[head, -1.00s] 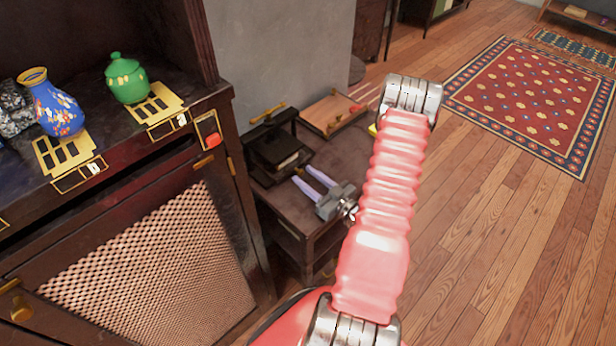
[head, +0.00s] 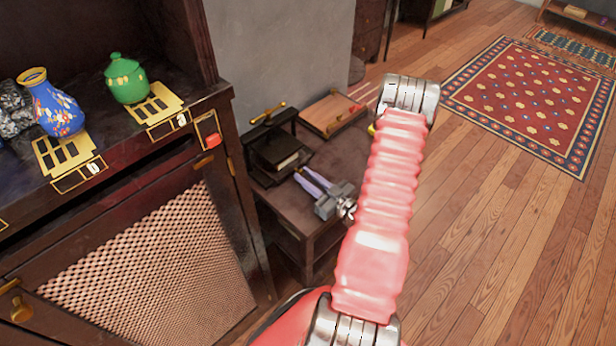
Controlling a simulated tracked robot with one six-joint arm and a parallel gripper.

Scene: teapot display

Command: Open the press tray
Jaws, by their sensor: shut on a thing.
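The dark press (head: 272,140) stands on a low brown side table, with a gold bar handle on top and a pale-edged block (head: 288,161) inside. Its tray (head: 268,181) seems to be the dark lower part, close to the press body; its front is small and partly hidden by my fingers. My gripper (head: 301,173) has pale purple fingers that reach from the right to the front of the press. The fingers are close together, shut at the tray's front edge. The exact part between the tips is too small to make out.
A wooden box (head: 325,115) with a red piece lies behind the press on the side table (head: 300,208). A dark cabinet (head: 235,190) stands close on the left, with a blue vase (head: 60,112) and a green jar (head: 127,82) on top. Open floor lies to the right.

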